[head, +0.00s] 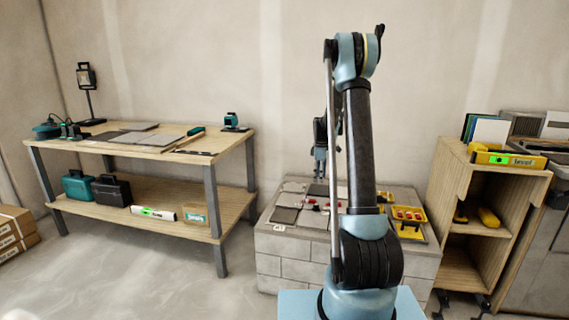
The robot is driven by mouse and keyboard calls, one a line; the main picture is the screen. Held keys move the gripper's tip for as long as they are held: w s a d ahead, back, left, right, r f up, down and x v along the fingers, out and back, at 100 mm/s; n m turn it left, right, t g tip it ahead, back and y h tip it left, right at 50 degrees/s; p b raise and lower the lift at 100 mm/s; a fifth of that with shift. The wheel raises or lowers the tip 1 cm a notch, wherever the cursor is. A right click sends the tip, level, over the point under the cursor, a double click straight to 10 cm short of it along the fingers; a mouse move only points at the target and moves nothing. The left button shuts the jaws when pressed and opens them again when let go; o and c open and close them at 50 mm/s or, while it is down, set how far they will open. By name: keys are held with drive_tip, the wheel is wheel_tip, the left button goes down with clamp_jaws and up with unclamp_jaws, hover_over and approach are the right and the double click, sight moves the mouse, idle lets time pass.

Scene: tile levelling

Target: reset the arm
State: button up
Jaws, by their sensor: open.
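My arm rises in the middle of the head view, with its elbow high. My gripper (321,168) hangs downward behind the thin rod of my arm, above the back of the grey block plinth (290,242). It is small and partly covered, but it looks open and empty. Grey tiles (285,215) and small red and white pieces lie on the plinth below it. A yellow tray (411,229) with red pieces sits at the plinth's right. My arm hides the middle of the plinth top.
A wooden workbench (150,150) with tools and tiles stands at the left. A wooden cart (462,185) at the right carries a yellow level (508,159). Cardboard boxes (15,228) lie at the far left. The floor in front of the workbench is clear.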

drive_tip(key=s+r+m, duration=0.2)
drive_tip(key=s+r, duration=0.3)
drive_tip(key=s, duration=0.4)
drive_tip(key=s+r+m+t, duration=0.1)
drive_tip(key=s+r+m, duration=0.25)
drive_tip(key=s, duration=0.55)
drive_tip(key=s+r+m, duration=0.2)
drive_tip(key=s+r, duration=0.4)
drive_tip(key=s, duration=0.3)
drive_tip(key=s+f+m, duration=0.3)
drive_tip(key=s+f, duration=0.1)
drive_tip(key=s, duration=0.8)
drive_tip(key=s+f+m+t, duration=0.1)
drive_tip(key=s+f+m, duration=0.2)
drive_tip(key=s, duration=0.9)
drive_tip(key=shift+d+f, duration=0.15)
drive_tip(key=shift+f, duration=0.65)
drive_tip(key=shift+s+f+m, duration=0.3)
drive_tip(key=shift+f+m, duration=0.05)
drive_tip(key=c, duration=0.3)
drive_tip(key=shift+s, duration=0.2)
